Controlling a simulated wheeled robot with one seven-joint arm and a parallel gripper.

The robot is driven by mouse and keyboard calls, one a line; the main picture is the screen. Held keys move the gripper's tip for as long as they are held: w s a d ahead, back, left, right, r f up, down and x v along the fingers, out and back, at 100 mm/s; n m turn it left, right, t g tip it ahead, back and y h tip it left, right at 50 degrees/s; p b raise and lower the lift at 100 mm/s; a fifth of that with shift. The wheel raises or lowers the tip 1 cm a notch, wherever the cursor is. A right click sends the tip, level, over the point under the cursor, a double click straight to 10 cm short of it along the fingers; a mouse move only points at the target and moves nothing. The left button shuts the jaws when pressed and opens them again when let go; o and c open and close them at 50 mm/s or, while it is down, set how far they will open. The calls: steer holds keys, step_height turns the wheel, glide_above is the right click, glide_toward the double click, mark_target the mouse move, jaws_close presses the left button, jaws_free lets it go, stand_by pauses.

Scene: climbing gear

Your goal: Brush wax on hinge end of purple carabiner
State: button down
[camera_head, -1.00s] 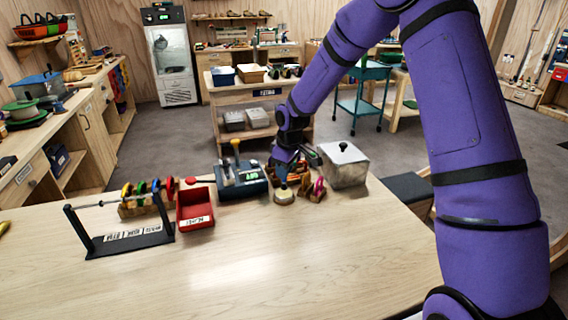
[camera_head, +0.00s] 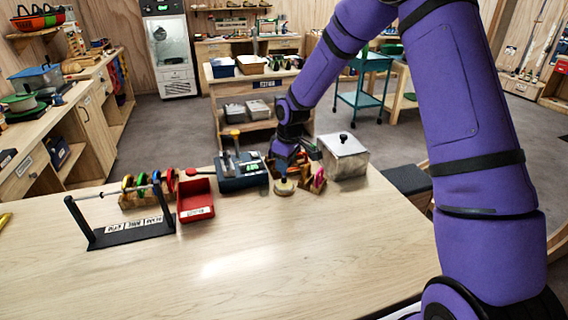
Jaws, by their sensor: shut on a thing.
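My gripper (camera_head: 285,171) is at the back of the table, pointing down, just above a pale round piece (camera_head: 284,188). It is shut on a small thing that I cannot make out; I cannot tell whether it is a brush. A magenta-purple loop (camera_head: 318,181), which looks like the purple carabiner, stands in a small brown wooden holder (camera_head: 306,188) just right of the gripper. Its hinge end is too small to tell. A dark teal unit (camera_head: 242,181) with a green display and upright yellow-topped handles stands just left of the gripper. Any wax is not visible.
A red bin (camera_head: 196,212) and a black rack (camera_head: 130,233) with a rod stand to the left, with several coloured pieces behind. A metal lidded box (camera_head: 344,160) stands close on the right. The front of the table (camera_head: 280,260) is clear.

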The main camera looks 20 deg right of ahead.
steer(key=shift+f, duration=0.55)
stand_by(1.3)
steer(key=shift+r, duration=0.1)
steer(key=shift+r, duration=3.45)
steer(key=w+d+m+h, duration=0.1)
steer(key=w+d+m, duration=0.1)
steer(key=d+m, duration=0.5)
steer(key=m, duration=0.5)
steer(key=shift+w+r+h, duration=0.25)
steer(key=shift+r+h, duration=0.15)
